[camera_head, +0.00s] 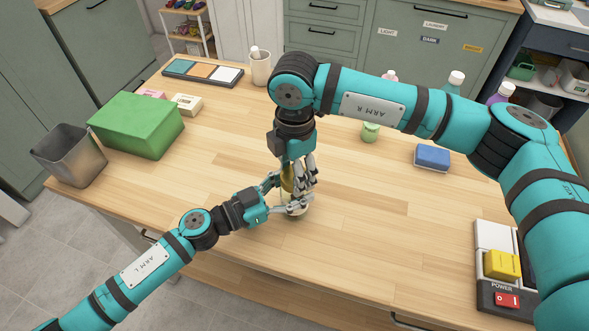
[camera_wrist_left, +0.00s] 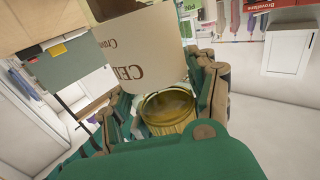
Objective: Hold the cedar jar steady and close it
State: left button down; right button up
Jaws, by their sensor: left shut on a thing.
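The cedar jar (camera_head: 297,211) is a pale jar near the table's front middle, mostly hidden by fingers. In the left wrist view its cream label (camera_wrist_left: 140,48) shows upside down, with part of the name readable. A gold, lid-like round piece (camera_wrist_left: 168,106) shows beside the label, and a gold part (camera_head: 288,180) shows among the fingers in the head view. My left gripper (camera_head: 277,192) reaches in from the left and is shut on the jar. My right gripper (camera_head: 302,180) points down at the jar from above. Its grip and the lid's seating are hidden.
A green box (camera_head: 136,125) and a grey bin (camera_head: 69,156) stand at the left. A blue sponge-like block (camera_head: 432,157) and a small green jar (camera_head: 370,131) lie to the right. A power switch panel (camera_head: 507,300) is at the right edge. The table around the jar is clear.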

jog(key=m, duration=0.4)
jog(key=o, duration=0.8)
jog(key=shift+r, duration=2.3)
jog(key=shift+c, duration=0.4)
